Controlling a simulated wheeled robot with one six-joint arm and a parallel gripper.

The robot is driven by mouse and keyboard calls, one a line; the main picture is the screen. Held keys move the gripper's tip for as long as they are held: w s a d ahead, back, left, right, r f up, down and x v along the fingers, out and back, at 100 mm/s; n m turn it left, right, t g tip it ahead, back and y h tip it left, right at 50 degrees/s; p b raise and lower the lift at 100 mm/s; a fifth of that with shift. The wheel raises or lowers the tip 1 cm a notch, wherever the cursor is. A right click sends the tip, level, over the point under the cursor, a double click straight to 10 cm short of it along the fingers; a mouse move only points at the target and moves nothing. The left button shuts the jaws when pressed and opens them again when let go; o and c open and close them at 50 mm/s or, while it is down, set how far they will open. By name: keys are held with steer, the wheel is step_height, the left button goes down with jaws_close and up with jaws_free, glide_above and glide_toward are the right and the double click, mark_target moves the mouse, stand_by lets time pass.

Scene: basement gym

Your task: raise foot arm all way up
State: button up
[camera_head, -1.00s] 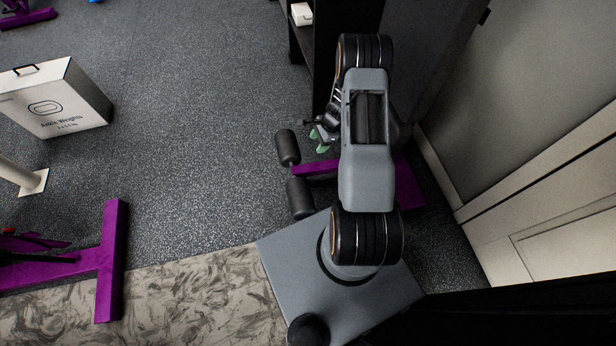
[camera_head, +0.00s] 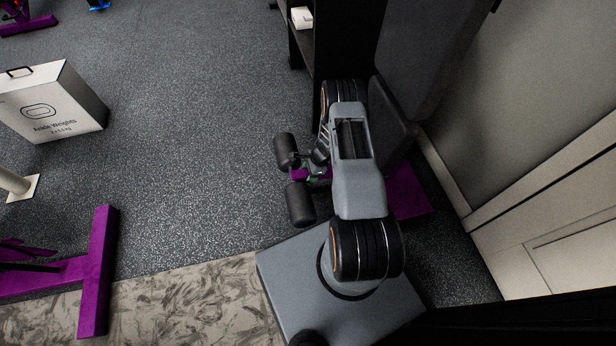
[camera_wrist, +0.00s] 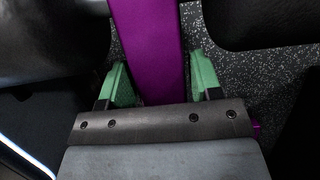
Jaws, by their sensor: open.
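The foot arm is a purple bar with two black foam rollers (camera_head: 287,150) at its end, low over the floor in the head view. Its purple bar (camera_wrist: 150,45) runs up the middle of the wrist view, with dark padding on both sides. My gripper (camera_wrist: 160,85) is open, its green fingers on either side of the purple bar. I cannot tell whether either finger touches it. In the head view my gripper (camera_head: 318,173) is at the bar just right of the rollers, partly hidden by my arm.
A dark shelf (camera_head: 301,45) stands behind my arm, and a pale wall (camera_head: 540,120) is on the right. A white ankle weights box (camera_head: 50,105) and another purple frame (camera_head: 98,270) are on the left. The grey floor between is clear.

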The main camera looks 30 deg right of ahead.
steer(key=shift+a+f, duration=0.25)
steer(key=shift+f, duration=0.4)
